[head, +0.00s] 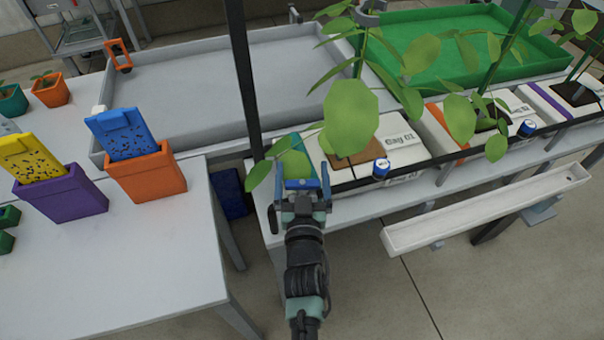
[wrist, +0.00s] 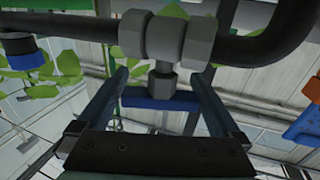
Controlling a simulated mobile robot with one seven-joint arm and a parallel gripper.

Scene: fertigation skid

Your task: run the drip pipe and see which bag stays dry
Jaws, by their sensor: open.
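The black drip pipe (head: 460,153) runs along the front of the white grow bags. The nearest bag (head: 402,152) reads "Bag 01"; a bag with an orange stripe (head: 436,115) and one with a purple stripe (head: 548,101) lie to its right. Blue-topped drippers (head: 381,168) sit along the pipe. In the wrist view, a grey valve (wrist: 165,38) with a blue handle (wrist: 158,102) hangs on the pipe. My gripper (head: 302,170) is open at the pipe's left end, its fingers either side of the blue handle. Whether they touch it is unclear. No water is visible.
A white gutter (head: 490,213) stands below the bench's front edge. A table at left holds an orange bin (head: 147,175) with a blue card and a purple bin (head: 62,199) with a yellow card. A dark upright post (head: 245,80) and leafy plants rise close to my gripper.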

